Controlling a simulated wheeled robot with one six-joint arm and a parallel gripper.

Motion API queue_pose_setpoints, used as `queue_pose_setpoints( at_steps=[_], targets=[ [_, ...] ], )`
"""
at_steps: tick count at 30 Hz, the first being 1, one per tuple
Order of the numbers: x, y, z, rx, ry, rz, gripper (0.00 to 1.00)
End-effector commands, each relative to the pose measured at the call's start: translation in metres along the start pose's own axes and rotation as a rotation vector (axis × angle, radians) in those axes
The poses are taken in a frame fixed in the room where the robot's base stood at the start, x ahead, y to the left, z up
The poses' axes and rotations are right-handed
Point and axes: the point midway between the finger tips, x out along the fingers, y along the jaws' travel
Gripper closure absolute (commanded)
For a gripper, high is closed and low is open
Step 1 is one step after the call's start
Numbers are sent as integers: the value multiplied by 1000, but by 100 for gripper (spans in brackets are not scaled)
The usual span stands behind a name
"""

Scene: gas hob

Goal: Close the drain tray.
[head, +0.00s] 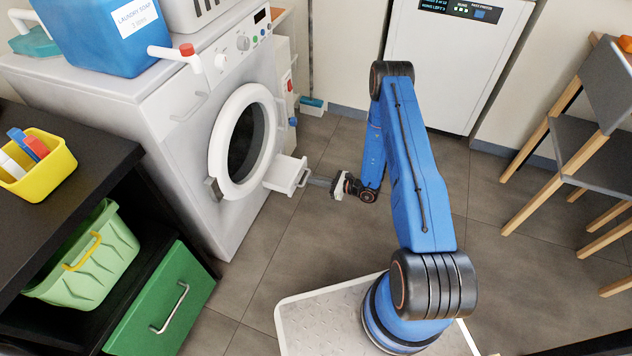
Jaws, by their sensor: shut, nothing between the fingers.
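The drain tray (283,174) is a small white drawer low on the right part of the washing machine's front. It sticks out from the machine, with a small handle (304,180) on its front face. My gripper (314,181) is shut, with its fingertips pointing left at the tray's front.
A blue soap container (105,35) with a tap stands on the machine. At the left are a black shelf with a yellow basket (45,172), a green bin (95,265) and a green drawer (150,315). Chairs (590,130) stand at the right. The floor beyond my gripper is clear.

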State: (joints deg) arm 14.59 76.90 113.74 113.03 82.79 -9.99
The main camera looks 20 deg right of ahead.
Motion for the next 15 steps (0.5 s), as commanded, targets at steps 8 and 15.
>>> queue_pose_setpoints(
  at_steps=[8,15],
  targets=[
    [16,1,3,-2,1,3,100],
    [64,1,13,-2,0,4,100]
  ],
)
